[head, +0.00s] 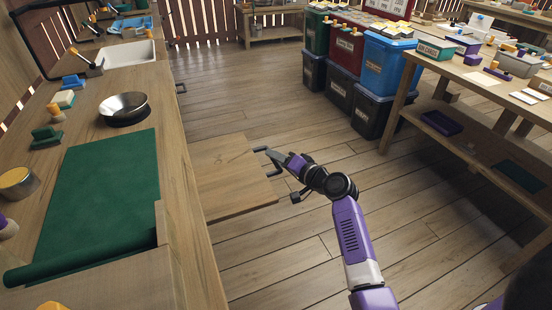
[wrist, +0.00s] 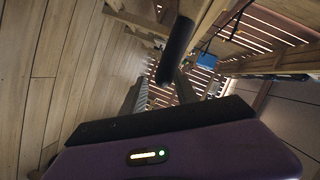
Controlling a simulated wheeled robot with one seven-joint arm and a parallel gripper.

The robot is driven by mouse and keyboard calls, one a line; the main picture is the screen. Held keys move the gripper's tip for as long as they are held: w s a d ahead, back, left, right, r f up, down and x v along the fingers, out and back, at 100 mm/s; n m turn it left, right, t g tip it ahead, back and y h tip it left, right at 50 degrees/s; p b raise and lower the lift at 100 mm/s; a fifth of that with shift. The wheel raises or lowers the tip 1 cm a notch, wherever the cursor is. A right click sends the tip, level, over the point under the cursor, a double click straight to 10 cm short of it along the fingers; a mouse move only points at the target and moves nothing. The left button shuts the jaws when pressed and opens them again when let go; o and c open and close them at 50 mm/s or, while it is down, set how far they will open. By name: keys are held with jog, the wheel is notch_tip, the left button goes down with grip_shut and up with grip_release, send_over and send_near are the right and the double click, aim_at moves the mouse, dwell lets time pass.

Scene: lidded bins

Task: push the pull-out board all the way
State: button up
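The pull-out board (head: 228,178) is a flat wooden panel standing out from the left workbench over the floor. A dark bar handle (head: 275,172) is on its outer edge. My gripper (head: 270,154) is at this handle, coming from the right, and partly hides it. In the wrist view, the dark handle bar (wrist: 178,48) reaches down to the space between my fingers (wrist: 160,85). The fingers are apart, with a gap beside the bar. I cannot tell whether either finger touches it.
The left workbench (head: 180,215) holds a green mat (head: 100,190), a metal bowl (head: 124,108) and a sink (head: 125,55). Lidded bins (head: 388,65) and another table (head: 460,75) stand at the right. The floor beyond the board is clear.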

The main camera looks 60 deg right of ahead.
jog(key=shift+a+r, duration=0.1)
jog(key=v, duration=0.7)
jog(key=shift+s+p, duration=0.35)
